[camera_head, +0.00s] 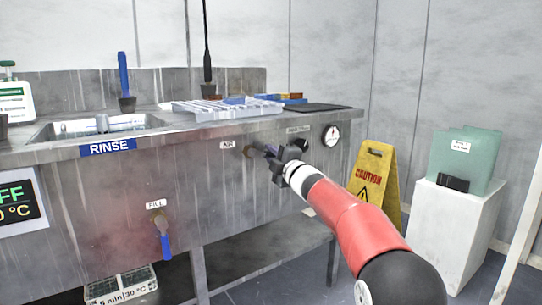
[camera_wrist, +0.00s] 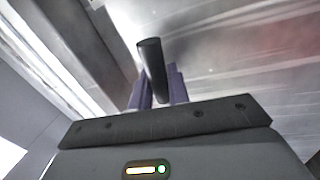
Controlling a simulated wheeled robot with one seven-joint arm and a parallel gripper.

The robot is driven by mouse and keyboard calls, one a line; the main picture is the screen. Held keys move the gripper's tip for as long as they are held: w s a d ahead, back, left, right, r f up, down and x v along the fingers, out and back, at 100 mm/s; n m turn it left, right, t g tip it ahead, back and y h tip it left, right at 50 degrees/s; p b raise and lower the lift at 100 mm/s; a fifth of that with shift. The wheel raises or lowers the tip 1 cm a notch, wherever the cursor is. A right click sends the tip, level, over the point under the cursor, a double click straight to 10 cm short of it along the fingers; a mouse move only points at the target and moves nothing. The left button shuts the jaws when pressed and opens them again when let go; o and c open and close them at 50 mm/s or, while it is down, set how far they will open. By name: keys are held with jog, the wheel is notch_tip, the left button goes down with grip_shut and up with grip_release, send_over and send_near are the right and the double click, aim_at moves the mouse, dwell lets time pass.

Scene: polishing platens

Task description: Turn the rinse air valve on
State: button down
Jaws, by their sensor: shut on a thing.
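The rinse air valve (camera_head: 250,151) sits on the front of the steel sink bench, just right of the AIR label (camera_head: 228,145). Its brass-coloured body shows, but my gripper partly covers it. My gripper (camera_head: 272,152) reaches the valve from the right. In the wrist view, a dark, rounded valve handle (camera_wrist: 152,58) stands between the two purple fingers of my gripper (camera_wrist: 157,88), which is shut on it. The handle's exact angle is hard to tell in the head view.
The FILL valve (camera_head: 163,239) with a blue handle hangs lower left. A gauge (camera_head: 331,136) is right of the air valve.

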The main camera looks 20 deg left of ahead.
jog(key=c, duration=1.4)
grip_release()
jog(key=shift+o, duration=0.2)
jog(key=b+v, duration=0.1)
jog(key=v, duration=0.7)
